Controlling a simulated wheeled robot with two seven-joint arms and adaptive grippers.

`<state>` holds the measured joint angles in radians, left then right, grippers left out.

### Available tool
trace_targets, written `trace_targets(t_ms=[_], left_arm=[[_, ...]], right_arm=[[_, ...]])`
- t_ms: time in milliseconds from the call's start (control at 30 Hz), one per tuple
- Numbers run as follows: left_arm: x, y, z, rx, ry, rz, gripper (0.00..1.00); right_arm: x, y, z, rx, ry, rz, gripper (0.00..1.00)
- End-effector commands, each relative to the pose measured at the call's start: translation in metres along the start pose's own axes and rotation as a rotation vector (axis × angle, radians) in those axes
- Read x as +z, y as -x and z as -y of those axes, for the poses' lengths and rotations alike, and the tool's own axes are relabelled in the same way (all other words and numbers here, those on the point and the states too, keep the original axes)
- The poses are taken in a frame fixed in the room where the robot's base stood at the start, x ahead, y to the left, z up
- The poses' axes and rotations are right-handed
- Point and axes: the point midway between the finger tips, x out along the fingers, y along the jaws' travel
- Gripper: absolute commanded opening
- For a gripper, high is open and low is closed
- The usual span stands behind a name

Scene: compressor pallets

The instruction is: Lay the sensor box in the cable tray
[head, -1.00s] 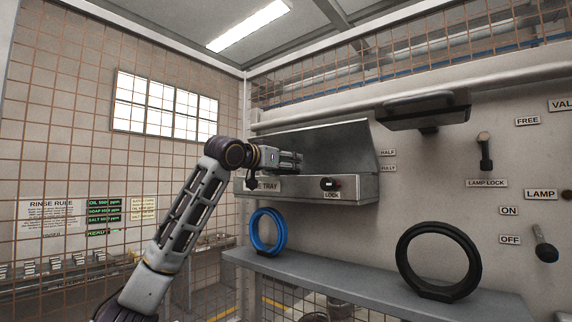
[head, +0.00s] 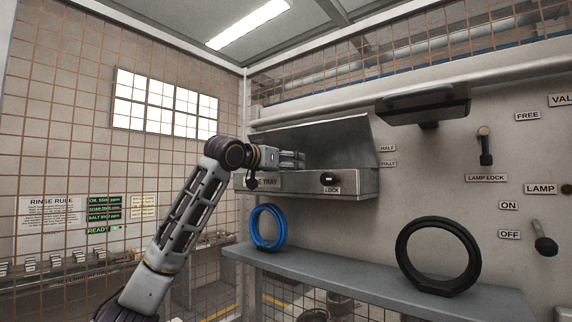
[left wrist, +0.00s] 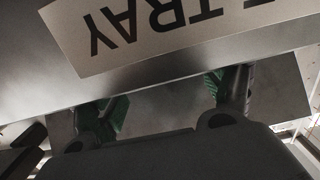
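The cable tray (head: 300,184) is a grey metal trough on the wall, its front label partly covered by my arm and its lid (head: 335,142) raised behind. My left gripper (head: 300,158) reaches over the tray's front edge from the left, in the opening below the lid. In the left wrist view, its two green-padded fingers (left wrist: 165,100) stand apart, with a bare grey panel showing between them. The tray label (left wrist: 150,28) fills the top there, upside down. I cannot make out the sensor box; the tray's inside is hidden by its front wall. My right gripper is not in view.
A lock knob (head: 330,179) sits on the tray's front. Below, a grey shelf (head: 350,272) carries a blue ring (head: 279,228) and a black ring (head: 402,258). A dark lamp (head: 425,102) juts out at the upper right, with levers on the wall beyond.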

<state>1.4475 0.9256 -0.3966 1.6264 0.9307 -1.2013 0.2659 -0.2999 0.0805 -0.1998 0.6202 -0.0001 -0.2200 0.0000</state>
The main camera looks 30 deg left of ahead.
Motion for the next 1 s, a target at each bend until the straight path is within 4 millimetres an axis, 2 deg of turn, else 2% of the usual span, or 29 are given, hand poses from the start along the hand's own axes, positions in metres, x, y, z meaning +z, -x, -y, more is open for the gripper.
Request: trace_targets(t_ms=[367,667,1000], left_arm=[[-0.001,0.0,0.0,0.0,0.0,0.0,0.83],[-0.013,0.001,0.001,-0.001,0.001,-0.001,0.83],[-0.011,0.045,0.0,-0.001,-0.001,-0.002,0.83]], right_arm=[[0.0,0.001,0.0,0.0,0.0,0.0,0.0],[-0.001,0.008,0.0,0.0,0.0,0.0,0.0],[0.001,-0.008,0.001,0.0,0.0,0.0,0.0]])
